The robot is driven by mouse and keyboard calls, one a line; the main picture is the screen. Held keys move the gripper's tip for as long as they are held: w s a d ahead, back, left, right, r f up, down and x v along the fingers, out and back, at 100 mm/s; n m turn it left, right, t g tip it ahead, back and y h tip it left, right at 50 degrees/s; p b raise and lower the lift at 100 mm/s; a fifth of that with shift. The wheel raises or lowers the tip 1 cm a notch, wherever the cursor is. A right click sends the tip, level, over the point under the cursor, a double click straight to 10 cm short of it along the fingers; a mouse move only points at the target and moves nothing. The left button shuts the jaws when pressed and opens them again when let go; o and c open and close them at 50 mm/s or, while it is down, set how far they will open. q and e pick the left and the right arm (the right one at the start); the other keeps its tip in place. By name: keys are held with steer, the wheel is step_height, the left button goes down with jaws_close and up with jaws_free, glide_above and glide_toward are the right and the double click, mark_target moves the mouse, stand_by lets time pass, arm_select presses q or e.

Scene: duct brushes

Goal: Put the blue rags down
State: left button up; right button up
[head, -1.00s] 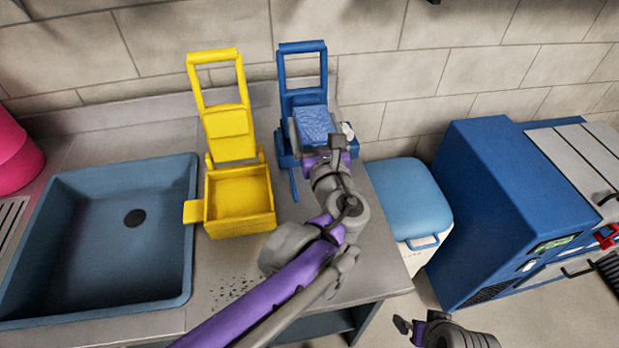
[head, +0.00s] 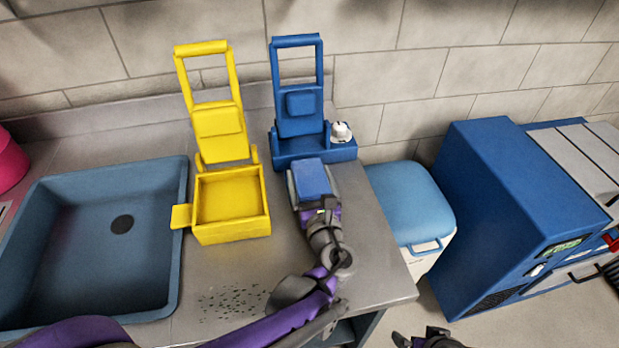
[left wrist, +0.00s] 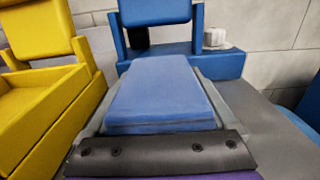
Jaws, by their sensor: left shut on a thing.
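The blue rags (head: 313,178) form a flat, folded stack between the fingers of my left gripper (head: 312,186). The gripper is shut on them. In the left wrist view the rags (left wrist: 160,95) lie flat between the two grey fingers. They are in front of the blue stand, over the grey counter (head: 375,265); I cannot tell whether they touch it. My right gripper (head: 425,338) shows only in part at the bottom edge, and its opening is unclear.
The blue stand (head: 298,145) with a white knob-like thing (head: 341,131) stands at the back. A yellow stand with a tray (head: 232,205) is left of the rags, beside the sink (head: 95,240). A blue-lidded bin (head: 410,200) and blue machine (head: 520,215) are right. The counter's front right is clear.

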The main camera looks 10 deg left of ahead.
arm_select(q)
steer(key=shift+f, duration=0.15)
steer(key=o, duration=1.3)
steer(key=shift+s+r, duration=0.1)
steer(key=shift+r, duration=0.2)
steer(key=p+v, duration=0.1)
steer(key=v, duration=1)
steer(key=shift+s+d+f, duration=0.1)
steer(key=shift+s+d, duration=0.05)
steer(key=shift+s, duration=0.25)
